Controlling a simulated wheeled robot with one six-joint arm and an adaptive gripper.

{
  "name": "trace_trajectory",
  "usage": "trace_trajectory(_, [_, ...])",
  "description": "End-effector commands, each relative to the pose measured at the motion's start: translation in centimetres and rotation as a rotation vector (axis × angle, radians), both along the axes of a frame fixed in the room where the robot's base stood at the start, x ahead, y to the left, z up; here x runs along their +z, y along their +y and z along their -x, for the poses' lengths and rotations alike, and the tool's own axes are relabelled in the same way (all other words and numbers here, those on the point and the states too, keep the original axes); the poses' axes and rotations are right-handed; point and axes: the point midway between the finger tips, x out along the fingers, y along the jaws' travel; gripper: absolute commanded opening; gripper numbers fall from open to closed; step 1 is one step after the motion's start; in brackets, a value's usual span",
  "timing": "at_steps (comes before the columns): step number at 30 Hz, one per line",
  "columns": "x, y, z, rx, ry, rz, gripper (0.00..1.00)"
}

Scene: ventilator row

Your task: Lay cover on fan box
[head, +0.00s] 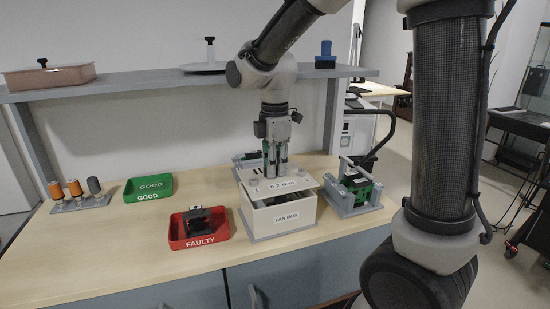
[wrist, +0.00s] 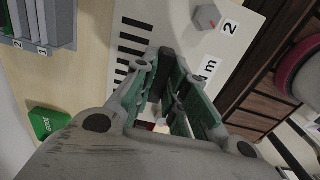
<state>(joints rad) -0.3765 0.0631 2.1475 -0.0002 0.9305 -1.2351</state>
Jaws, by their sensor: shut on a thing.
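The white fan box (head: 283,218) stands on the bench, labelled FAN BOX on its front. The cover (head: 292,185) is a pale plate marked "0.2 N m" at the top of the box. It looks slightly askew, with a dark gap at the box's right side; I cannot tell whether it touches the rim. My gripper (head: 277,172) points down above the cover. In the wrist view my gripper (wrist: 168,85) is shut on the cover's dark upright handle. The cover (wrist: 130,25) shows black stripes, a "2" and a grey hex knob there. Most of the box interior is hidden.
A red FAULTY tray (head: 178,240) with a dark part in it stands left of the box. A green GOOD tray (head: 128,192) is behind it. A grey fixture with a green unit (head: 347,201) stands close right. A shelf (head: 150,80) spans above the bench.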

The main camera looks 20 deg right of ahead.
Motion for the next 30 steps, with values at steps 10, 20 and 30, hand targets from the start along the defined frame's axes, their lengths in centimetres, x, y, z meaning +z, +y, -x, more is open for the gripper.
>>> trace_trajectory(10, [-0.58,-0.01,0.02,0.0,0.0,0.0,0.0])
trace_trajectory(20, [-0.71,0.0,0.01,0.0,-0.001,0.0,0.0])
trace_trajectory(30, [-0.82,0.0,0.02,0.0,0.0,0.0,0.0])
